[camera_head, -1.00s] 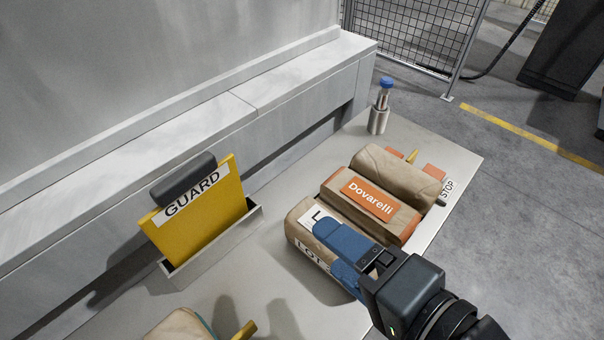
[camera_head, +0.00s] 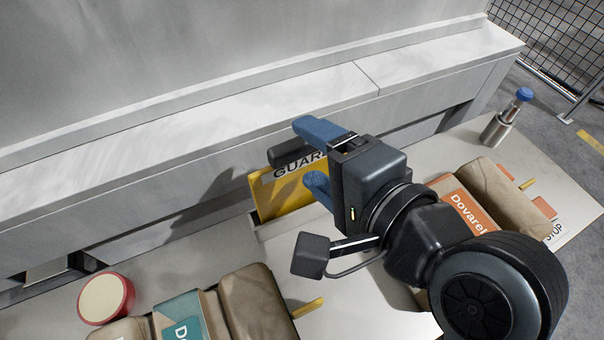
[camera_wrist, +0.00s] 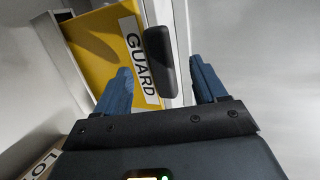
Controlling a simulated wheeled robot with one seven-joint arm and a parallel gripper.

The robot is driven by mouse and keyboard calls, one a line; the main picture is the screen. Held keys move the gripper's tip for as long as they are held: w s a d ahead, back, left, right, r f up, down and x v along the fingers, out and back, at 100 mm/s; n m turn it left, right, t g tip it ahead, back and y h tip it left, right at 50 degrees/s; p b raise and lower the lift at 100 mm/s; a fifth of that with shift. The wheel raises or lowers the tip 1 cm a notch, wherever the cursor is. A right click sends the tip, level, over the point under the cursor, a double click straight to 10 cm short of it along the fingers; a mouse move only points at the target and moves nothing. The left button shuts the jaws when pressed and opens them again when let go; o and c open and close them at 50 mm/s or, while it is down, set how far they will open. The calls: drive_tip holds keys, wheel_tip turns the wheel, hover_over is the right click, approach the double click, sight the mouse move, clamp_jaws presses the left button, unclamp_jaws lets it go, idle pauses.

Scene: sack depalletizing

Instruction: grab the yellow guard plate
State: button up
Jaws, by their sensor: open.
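The yellow guard plate (camera_head: 280,192) stands upright in a pale metal holder (camera_head: 262,228), with a white GUARD label and a dark grip bar (camera_head: 290,152) along its top edge. My gripper (camera_head: 312,158) is open, with its blue fingers at the plate's right part in the head view, hiding some of it. In the wrist view the plate (camera_wrist: 92,58) fills the upper left. The dark grip bar (camera_wrist: 159,62) lies between and just ahead of the open blue fingers (camera_wrist: 162,85). I see no finger closed on it.
Paper sacks with an orange Dovarelli label (camera_head: 468,212) lie to the right. Another sack (camera_head: 258,305) and a round red-rimmed object (camera_head: 106,298) are at the lower left. A blue-topped cylinder (camera_head: 505,118) stands at the right. A pale ledge (camera_head: 200,140) runs behind the plate.

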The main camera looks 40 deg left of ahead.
drive_tip(key=shift+w+a+f, duration=0.1)
drive_tip(key=shift+a+f, duration=0.05)
drive_tip(key=shift+a, duration=0.25)
drive_tip(key=c, duration=1.1)
drive_tip(key=shift+f, duration=0.1)
clamp_jaws()
drive_tip(key=shift+d+f, duration=0.1)
